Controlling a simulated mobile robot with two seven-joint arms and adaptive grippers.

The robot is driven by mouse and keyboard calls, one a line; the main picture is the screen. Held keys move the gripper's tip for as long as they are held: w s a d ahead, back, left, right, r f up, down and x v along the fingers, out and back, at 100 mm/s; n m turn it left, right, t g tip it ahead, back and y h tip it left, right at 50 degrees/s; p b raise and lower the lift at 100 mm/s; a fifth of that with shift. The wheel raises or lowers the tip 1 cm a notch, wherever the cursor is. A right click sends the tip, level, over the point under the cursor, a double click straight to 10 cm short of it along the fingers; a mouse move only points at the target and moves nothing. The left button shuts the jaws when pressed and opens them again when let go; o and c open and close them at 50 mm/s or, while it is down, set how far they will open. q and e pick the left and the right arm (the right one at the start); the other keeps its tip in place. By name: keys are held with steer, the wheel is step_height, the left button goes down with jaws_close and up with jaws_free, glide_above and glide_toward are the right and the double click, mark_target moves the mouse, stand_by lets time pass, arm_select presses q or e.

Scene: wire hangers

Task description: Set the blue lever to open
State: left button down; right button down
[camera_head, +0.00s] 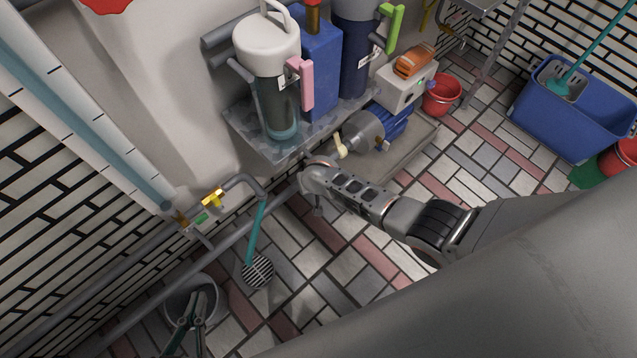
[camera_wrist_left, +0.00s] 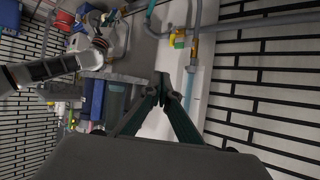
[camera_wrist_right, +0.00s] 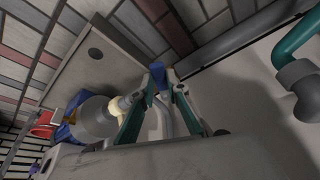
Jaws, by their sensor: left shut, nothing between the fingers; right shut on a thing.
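The blue lever (camera_wrist_right: 158,76) shows in the right wrist view as a small blue piece between the fingertips of my right gripper (camera_wrist_right: 162,78), which is shut on it. A grey pipe runs just behind it. How far the lever is turned I cannot tell. In the head view my right forearm and wrist hide the lever and the right fingers. My left gripper (camera_head: 199,290) is at the lower left of the head view, shut and empty, far from the lever. Its closed fingers also show in the left wrist view (camera_wrist_left: 168,82).
A yellow valve handle (camera_head: 212,198) sits on the wall pipe, left of my right wrist. A shelf (camera_head: 250,135) with filter housings is above it. A pump (camera_head: 365,132) stands on a low slab.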

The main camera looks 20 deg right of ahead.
steer(key=shift+w+a+f+m+g+h+b, duration=0.1)
steer(key=shift+a+m+g+h+b, duration=0.15)
steer(key=shift+a+m, duration=0.45)
steer(key=shift+a+f+m+g+h+b, duration=0.1)
steer(key=shift+a+m+h, duration=0.25)
steer(key=shift+m, duration=0.65)
steer(key=c, duration=2)
jaws_free()
steer(key=shift+w, duration=0.1)
steer(key=shift+o, duration=0.2)
steer(key=shift+r, duration=0.1)
steer(key=shift+r, duration=0.1)
